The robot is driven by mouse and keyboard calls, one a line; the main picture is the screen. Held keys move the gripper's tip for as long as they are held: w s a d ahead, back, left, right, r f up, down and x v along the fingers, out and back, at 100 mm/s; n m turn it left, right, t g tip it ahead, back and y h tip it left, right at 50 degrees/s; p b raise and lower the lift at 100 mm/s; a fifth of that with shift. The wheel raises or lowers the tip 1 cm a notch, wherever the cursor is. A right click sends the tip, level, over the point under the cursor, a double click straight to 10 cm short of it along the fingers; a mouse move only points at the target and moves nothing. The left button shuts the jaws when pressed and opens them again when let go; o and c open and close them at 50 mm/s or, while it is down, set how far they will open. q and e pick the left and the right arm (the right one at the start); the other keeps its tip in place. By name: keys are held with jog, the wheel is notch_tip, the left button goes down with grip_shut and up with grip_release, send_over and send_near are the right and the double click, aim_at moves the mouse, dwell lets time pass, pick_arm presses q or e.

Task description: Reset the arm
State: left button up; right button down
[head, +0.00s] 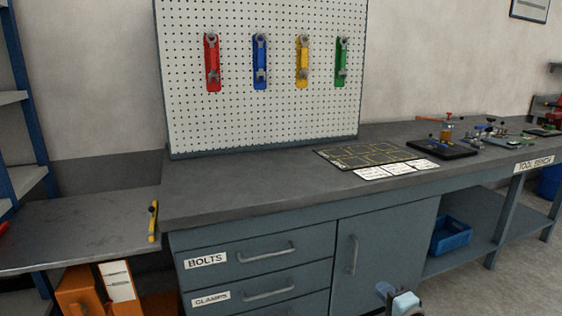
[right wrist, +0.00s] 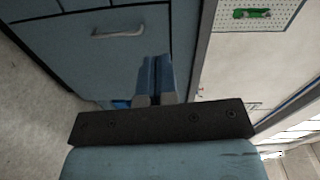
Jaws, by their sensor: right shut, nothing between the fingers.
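My right gripper (head: 385,290) shows at the bottom edge of the head view, in front of the bench's cabinet door. In the right wrist view its two blue fingers (right wrist: 154,78) are together, with nothing between them. The fingers stand apart from the cabinet front in the head view, though the exact gap cannot be told. My left gripper is not in view.
The grey bench (head: 270,180) carries a dark layout mat (head: 340,157) with white cards. A pegboard (head: 284,110) behind holds red, blue, yellow and green wrenches. A blue bin (head: 451,235) sits on the lower shelf. Floor at the lower right is clear.

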jog(key=d+r+n+h, duration=0.2)
jog(key=d+n, duration=0.2)
jog(key=d, duration=1.3)
jog(key=s+a+n+g+y, duration=0.2)
jog(key=s+a+n+y, duration=0.3)
jog(key=s+a+n, duration=1.25)
jog(key=s+a+r+y, duration=0.1)
jog(key=s+a+r, duration=0.2)
jog(key=s+a, duration=0.35)
jog(key=s+a+r+y, duration=0.2)
jog(key=s+a+r, duration=0.15)
jog(key=s, duration=0.65)
jog(key=w+a+r+m+t+h, duration=0.2)
jog(key=w+a+r+m+t, duration=0.1)
jog(key=a+r+m, duration=0.15)
pick_arm(q)
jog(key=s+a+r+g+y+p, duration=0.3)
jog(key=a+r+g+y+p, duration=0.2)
jog(key=p, duration=3.2)
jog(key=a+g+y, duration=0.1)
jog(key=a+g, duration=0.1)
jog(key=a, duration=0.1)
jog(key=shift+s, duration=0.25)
pick_arm(e)
jog(key=s+d+r+g+h, duration=0.4)
jog(key=d+r+g+h, duration=0.1)
jog(key=d, duration=0.3)
jog(key=shift+r+m+g+h, duration=0.3)
jog(key=shift+m+g+h, duration=0.1)
jog(key=shift+g+h, duration=0.4)
